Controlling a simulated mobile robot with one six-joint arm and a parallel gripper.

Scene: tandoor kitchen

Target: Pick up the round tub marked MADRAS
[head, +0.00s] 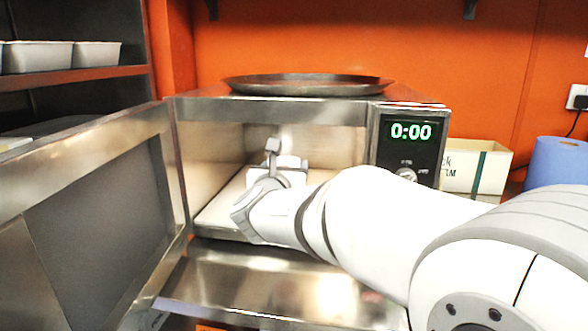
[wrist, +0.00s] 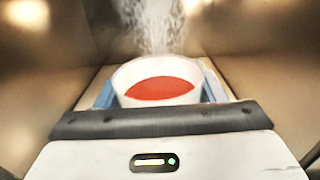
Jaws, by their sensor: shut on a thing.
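A round white tub (wrist: 128,75) with red sauce in it stands upright in the wrist view, with steam rising above it. No lettering on it can be read from here. My gripper (wrist: 159,90) has its blue-padded fingers on either side of the tub, shut on it. In the head view my gripper (head: 277,163) is inside the open microwave (head: 209,152), near its floor. My own wrist and gripper hide most or all of the tub there. I cannot tell whether the tub touches the microwave floor.
The microwave door (head: 100,205) stands open at the left. Its display (head: 411,132) reads 0:00. A wide dark pan (head: 308,85) lies on top. A cardboard box (head: 478,165) and a blue container (head: 557,160) stand at the right. White tubs (head: 96,54) sit on the left shelf.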

